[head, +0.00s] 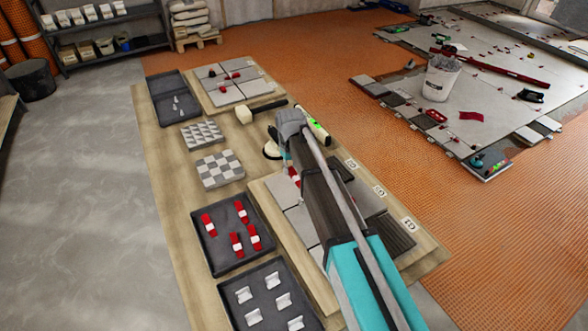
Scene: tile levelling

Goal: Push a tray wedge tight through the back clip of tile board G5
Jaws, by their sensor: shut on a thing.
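The near tile board (325,294) lies on the wooden worktop, with grey and dark tiles and white tags along its right edge. The tags are too small to read surely, so I cannot tell which position is G5. Red and white pieces (294,176) show on this board beside my forearm; the clip there is largely hidden. A dark tray (218,263) to the left holds several red wedges with white parts. My arm reaches over the near board, its grey wrist above the board's far end. My gripper's fingers and anything in them are hidden behind the arm.
A second tile board (206,107) with red wedges lies at the far end. A tray of white clips (235,317) is nearest. A mallet (243,116), a green-marked level (318,131) and checkered tile stacks (219,169) lie around. A bucket (441,78) stands on the tiled floor.

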